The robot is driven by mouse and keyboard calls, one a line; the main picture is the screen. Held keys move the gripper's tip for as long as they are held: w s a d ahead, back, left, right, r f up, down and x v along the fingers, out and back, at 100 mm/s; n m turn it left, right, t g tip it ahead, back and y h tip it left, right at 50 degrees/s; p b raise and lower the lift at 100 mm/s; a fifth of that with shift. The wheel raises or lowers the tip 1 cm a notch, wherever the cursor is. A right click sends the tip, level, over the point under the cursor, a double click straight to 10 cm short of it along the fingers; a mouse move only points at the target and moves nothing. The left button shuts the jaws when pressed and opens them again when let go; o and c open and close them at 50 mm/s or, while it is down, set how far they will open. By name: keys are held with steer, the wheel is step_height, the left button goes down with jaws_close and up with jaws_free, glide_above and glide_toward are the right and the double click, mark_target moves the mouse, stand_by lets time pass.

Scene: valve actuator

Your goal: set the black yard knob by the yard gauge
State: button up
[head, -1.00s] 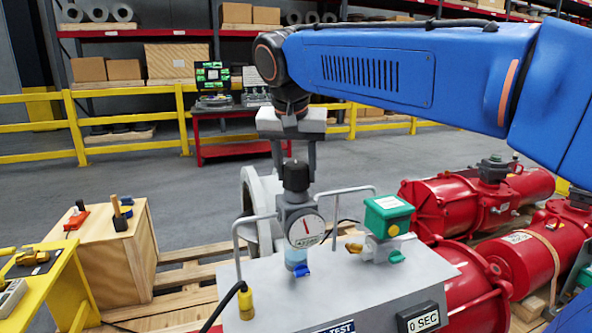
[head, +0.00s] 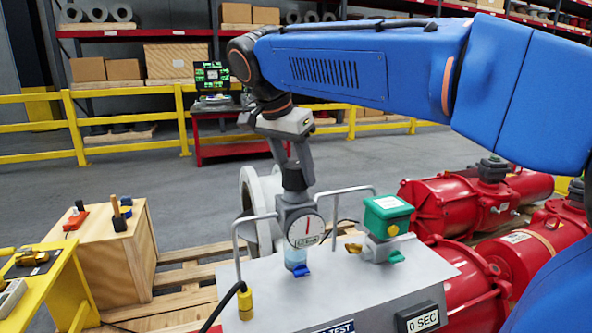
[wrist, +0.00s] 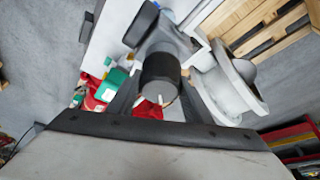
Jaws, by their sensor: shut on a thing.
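The black yard knob (head: 294,183) tops a grey regulator body (head: 292,207) on the grey test box. My gripper (head: 292,171) is shut on the knob from above, and its palm is turned and tilted in the head view. In the wrist view the knob (wrist: 160,72) is between the two fingers. The round white yard gauge (head: 306,231) is on the regulator's front. Its red needle points almost straight up; the scale is too small to read. A clear bowl with a blue tip hangs below.
A green box on a valve (head: 388,207) and bent grey pipes (head: 346,191) stand close to the right. Another pipe rises at left. A white flanged casting (head: 262,190) is behind; red actuators (head: 460,190) lie at right.

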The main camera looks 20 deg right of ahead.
stand_by(0.3)
steer(key=o, duration=1.1)
steer(key=shift+c, duration=0.2)
steer(key=v, duration=1.7)
steer(key=shift+r, duration=0.2)
steer(key=shift+d, duration=0.1)
